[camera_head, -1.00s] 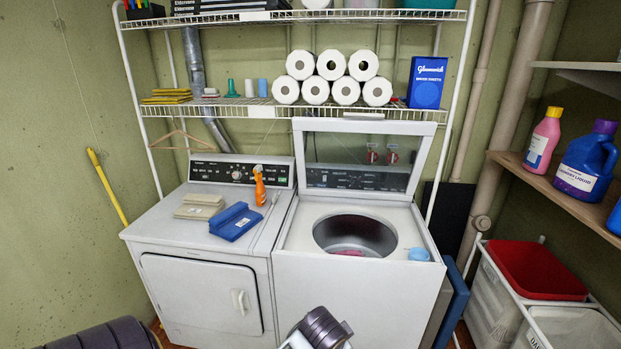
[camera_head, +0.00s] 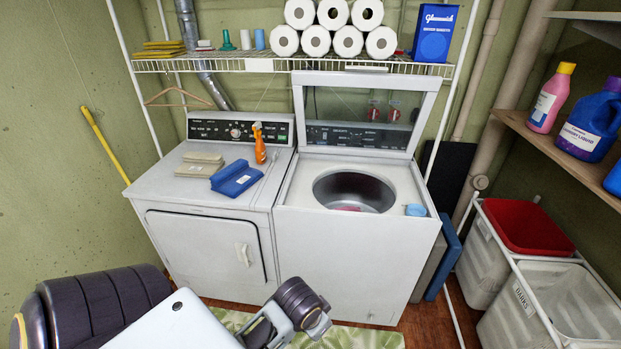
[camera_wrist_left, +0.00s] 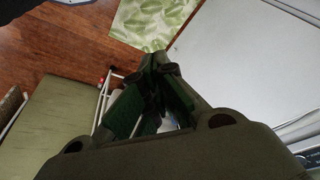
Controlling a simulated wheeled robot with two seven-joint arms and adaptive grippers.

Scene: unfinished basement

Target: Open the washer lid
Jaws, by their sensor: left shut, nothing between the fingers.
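The white washer (camera_head: 340,255) stands to the right of the dryer. Its white-framed lid (camera_head: 425,115) with a clear window stands raised, close to upright, at the back of the top. The round drum opening (camera_head: 354,190) is uncovered, with something pink inside. My left arm comes in at the bottom of the head view, in front of the machines and apart from the lid. My left gripper (camera_wrist_left: 158,66) shows in the left wrist view, fingertips together and empty. The lid does not show clearly in that view. My right gripper is not in view.
The dryer (camera_head: 205,235) holds a blue item (camera_head: 236,179) and an orange bottle (camera_head: 259,143). A wire shelf (camera_head: 330,66) hangs above the lid. Laundry hampers (camera_head: 560,310) stand at the right. Green leafy mat (camera_wrist_left: 150,22) on the floor.

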